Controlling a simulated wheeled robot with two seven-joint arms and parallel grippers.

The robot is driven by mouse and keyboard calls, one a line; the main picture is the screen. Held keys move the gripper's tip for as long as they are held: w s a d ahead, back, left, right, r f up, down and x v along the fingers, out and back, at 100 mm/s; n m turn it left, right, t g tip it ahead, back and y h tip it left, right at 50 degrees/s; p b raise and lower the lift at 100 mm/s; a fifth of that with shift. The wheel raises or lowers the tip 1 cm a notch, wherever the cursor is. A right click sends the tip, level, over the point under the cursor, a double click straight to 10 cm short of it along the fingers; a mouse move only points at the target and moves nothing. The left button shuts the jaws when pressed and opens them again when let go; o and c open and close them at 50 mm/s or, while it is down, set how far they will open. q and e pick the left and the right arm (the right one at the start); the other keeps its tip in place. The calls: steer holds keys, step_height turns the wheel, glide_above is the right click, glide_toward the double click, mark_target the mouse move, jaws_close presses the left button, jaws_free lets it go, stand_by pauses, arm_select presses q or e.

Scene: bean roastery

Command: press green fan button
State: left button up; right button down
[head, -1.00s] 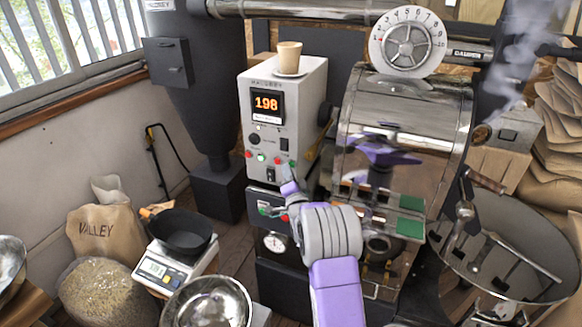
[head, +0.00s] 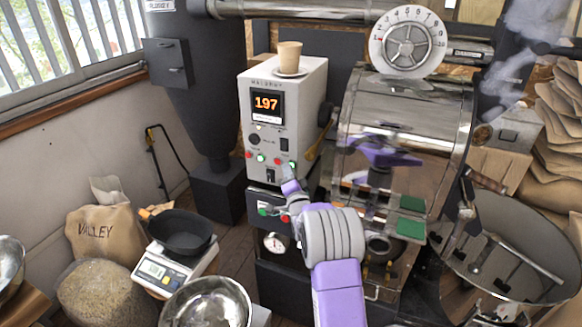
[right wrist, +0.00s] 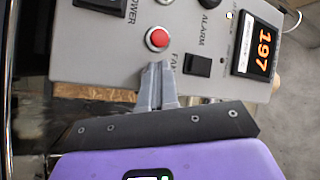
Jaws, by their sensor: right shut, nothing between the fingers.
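The grey control box (head: 275,120) stands left of the roaster drum, with its display reading 197. Its front carries a row of small red and green buttons, and the green fan button (head: 292,166) appears to be the rightmost. My right gripper (head: 288,174) is shut and empty, with its tips close to the lower right of this row. In the right wrist view the shut fingertips (right wrist: 158,66) stand over the panel beside a red button (right wrist: 157,39) and a partly covered FAN label. The green button is hidden there, and I cannot tell whether the tips touch it. My left gripper is out of view.
A paper cup (head: 289,57) stands on the box. The glossy roaster drum (head: 400,115) and the round cooling tray (head: 530,215) are to the right.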

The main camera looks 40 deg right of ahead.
steer(key=shift+a, duration=0.1)
steer(key=shift+s+a+b, duration=0.4)
steer(key=shift+a+b, duration=0.1)
steer(key=shift+a, duration=0.15)
steer(key=a, duration=0.1)
steer(key=s+a+b, duration=0.1)
steer(key=a, duration=0.1)
steer(key=s+a, duration=0.1)
steer(key=shift+s+a+b, duration=0.15)
steer(key=shift+a+b, duration=0.05)
steer(key=shift+b, duration=0.2)
stand_by(0.8)
